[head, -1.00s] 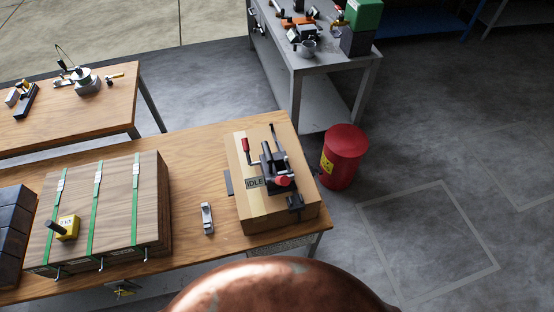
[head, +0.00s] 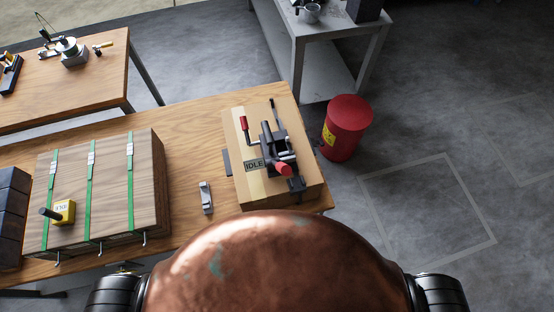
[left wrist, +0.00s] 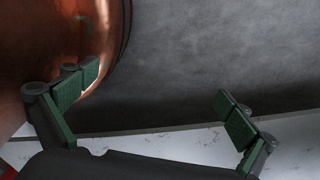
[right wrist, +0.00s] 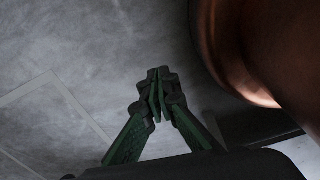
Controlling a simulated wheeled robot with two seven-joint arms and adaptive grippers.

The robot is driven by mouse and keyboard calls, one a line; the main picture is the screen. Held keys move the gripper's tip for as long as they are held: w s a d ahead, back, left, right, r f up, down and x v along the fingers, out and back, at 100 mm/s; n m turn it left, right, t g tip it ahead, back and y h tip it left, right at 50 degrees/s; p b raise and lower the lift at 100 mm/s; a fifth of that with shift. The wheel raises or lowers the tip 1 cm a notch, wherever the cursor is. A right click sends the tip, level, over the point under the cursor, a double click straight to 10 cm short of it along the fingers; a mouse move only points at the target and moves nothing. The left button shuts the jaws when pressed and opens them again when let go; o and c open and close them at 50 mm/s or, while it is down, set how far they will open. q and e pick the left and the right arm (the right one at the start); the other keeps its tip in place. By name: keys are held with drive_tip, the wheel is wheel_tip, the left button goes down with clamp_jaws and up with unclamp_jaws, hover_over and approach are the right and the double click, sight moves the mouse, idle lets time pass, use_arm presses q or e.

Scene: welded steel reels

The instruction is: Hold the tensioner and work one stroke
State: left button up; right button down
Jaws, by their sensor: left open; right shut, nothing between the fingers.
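The tensioner (head: 270,145) sits on a cardboard-coloured box (head: 244,195) at the right end of the wooden bench in the head view. It is a dark metal tool with a red-gripped lever standing up at its left, a red knob at its front and a label reading IDLE. My left gripper (left wrist: 160,95) is open and empty in the left wrist view, beside my copper-coloured body. My right gripper (right wrist: 158,75) is shut with nothing in it, above grey floor in the right wrist view. Neither gripper shows in the head view, and both are away from the tensioner.
A wooden crate (head: 112,190) with green straps and a yellow-tagged tool (head: 63,211) stands left on the bench (head: 187,150). A small metal clip (head: 206,197) lies between crate and box. A red bin (head: 347,127) stands on the floor to the right. Other tables stand behind.

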use_arm(q)
drive_tip(key=shift+w, duration=0.85)
use_arm(e)
drive_tip(key=shift+w, duration=0.45)
use_arm(q)
drive_tip(key=shift+s, duration=0.35)
idle(0.4)
drive_tip(key=shift+c, duration=0.7)
use_arm(e)
drive_tip(key=c, duration=2.6)
unclamp_jaws()
